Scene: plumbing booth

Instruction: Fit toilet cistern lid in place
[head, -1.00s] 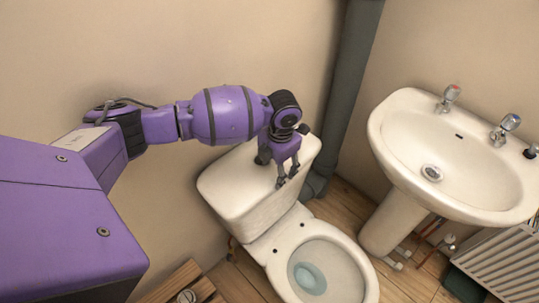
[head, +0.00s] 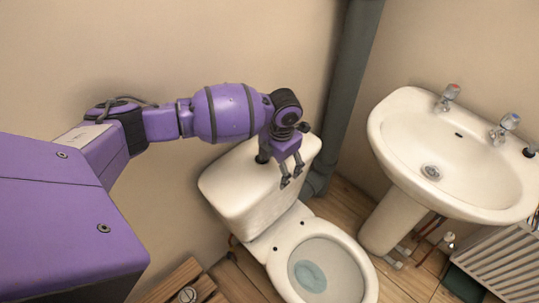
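The white cistern (head: 245,212) stands against the wall behind the toilet bowl. A flat white lid (head: 230,178) covers its top. I see no open gap between lid and cistern, but my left arm hides part of the top, so I cannot tell if it sits fully flush. My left gripper (head: 291,177) hangs over the right part of the lid, pointing down. Its two fingers are apart with nothing visible between them. I cannot tell if the fingertips touch the lid. My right gripper is out of view.
The toilet bowl (head: 335,248) is in front of the cistern. A grey vertical pipe (head: 347,95) runs just right of it. A washbasin (head: 405,150) with taps stands at the right, with a radiator (head: 500,262) below. A wooden piece (head: 172,285) lies at bottom left.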

